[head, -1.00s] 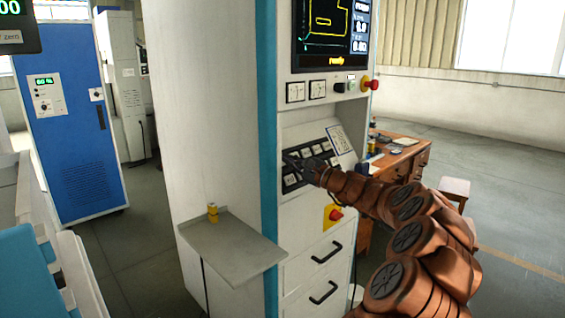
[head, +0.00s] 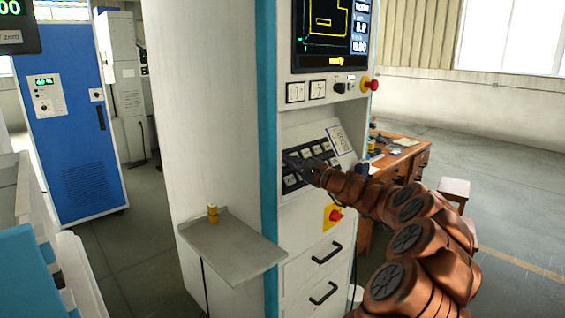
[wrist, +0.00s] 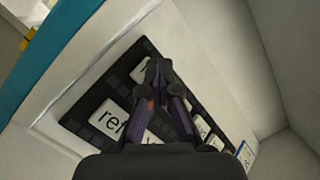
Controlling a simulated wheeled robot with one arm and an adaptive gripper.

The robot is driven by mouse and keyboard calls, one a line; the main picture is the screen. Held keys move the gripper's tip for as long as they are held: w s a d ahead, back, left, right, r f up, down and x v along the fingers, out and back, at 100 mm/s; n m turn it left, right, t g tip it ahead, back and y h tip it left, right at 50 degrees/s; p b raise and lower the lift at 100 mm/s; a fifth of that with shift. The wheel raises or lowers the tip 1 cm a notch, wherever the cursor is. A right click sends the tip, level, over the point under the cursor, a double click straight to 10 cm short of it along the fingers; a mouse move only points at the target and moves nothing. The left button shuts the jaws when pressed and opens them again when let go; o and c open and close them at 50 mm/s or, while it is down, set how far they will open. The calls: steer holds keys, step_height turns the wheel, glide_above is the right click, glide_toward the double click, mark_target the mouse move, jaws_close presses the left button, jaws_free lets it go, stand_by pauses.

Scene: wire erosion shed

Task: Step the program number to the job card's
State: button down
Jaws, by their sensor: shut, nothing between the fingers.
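The machine's key panel (head: 292,181) is a dark sloped block with several white keys, below the screen. The job card (head: 340,139) is a white sheet with blue print at the panel's upper right; its text is too small to read. The screen (head: 331,35) shows a yellow outline and "ready"; I cannot make out a program number. I cannot tell whether the fingertips touch a key.
A red stop button (head: 370,84) juts out under the screen, and another (head: 335,215) sits on a yellow plate below the panel. A grey shelf (head: 235,250) sticks out at the front left. A wooden desk (head: 410,160) stands behind my arm.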

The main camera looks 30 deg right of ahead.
steer(key=shift+s+d+r, duration=0.1)
steer(key=shift+s+r, duration=0.3)
steer(key=shift+s, duration=0.1)
steer(key=shift+w+f, duration=0.1)
stand_by(0.4)
steer(key=shift+w+f, duration=0.2)
steer(key=shift+w, duration=0.1)
steer(key=shift+w+f+b, duration=0.2)
steer(key=shift+w+b, duration=0.1)
steer(key=shift+b, duration=0.05)
stand_by(0.8)
steer(key=shift+s+r, duration=0.1)
steer(key=shift+s, duration=0.05)
stand_by(0.3)
steer(key=shift+s+r, duration=0.4)
steer(key=shift+s, duration=0.1)
steer(key=shift+w+f, duration=0.1)
stand_by(0.5)
